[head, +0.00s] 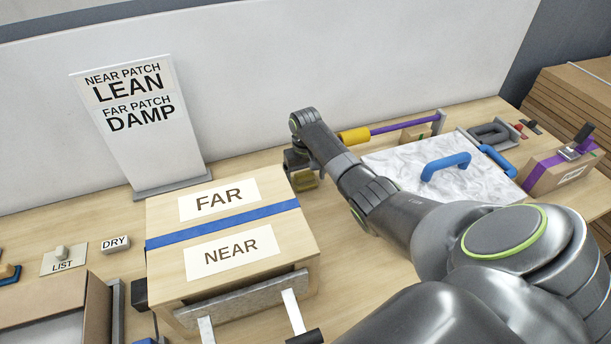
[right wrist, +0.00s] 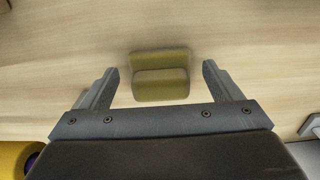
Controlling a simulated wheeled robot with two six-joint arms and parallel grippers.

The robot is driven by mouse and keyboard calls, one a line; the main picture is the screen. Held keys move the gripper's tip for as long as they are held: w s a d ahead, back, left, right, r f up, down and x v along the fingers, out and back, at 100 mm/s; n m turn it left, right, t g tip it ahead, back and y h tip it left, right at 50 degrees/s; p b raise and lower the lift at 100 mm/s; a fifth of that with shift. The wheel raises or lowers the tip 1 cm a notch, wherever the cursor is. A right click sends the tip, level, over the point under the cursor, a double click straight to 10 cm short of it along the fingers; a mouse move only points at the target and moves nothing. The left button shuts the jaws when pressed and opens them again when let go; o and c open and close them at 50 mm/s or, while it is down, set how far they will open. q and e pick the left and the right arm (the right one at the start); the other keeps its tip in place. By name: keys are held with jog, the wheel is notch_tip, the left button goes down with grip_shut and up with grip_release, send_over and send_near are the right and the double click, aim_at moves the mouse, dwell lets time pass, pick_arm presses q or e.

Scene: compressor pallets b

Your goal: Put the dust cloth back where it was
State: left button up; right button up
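In the right wrist view the fingers (right wrist: 160,70) are wide apart, one on each side of the cloth, with clear gaps and no contact. My left gripper is out of view.
The FAR/NEAR box (head: 168,275) stands close left of my right gripper. A sign (head: 140,130) reads near patch lean, far patch damp. A yellow-and-purple tool (head: 390,127) and a marbled slab (head: 405,165) with a blue handle (head: 445,165) lie to the right.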

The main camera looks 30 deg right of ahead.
aim_at(305, 175)
jog(key=shift+r, duration=0.15)
notch_tip(305, 175, up, 12)
jog(key=b, duration=0.2)
dwell(0.4)
jog(key=shift+r, duration=0.1)
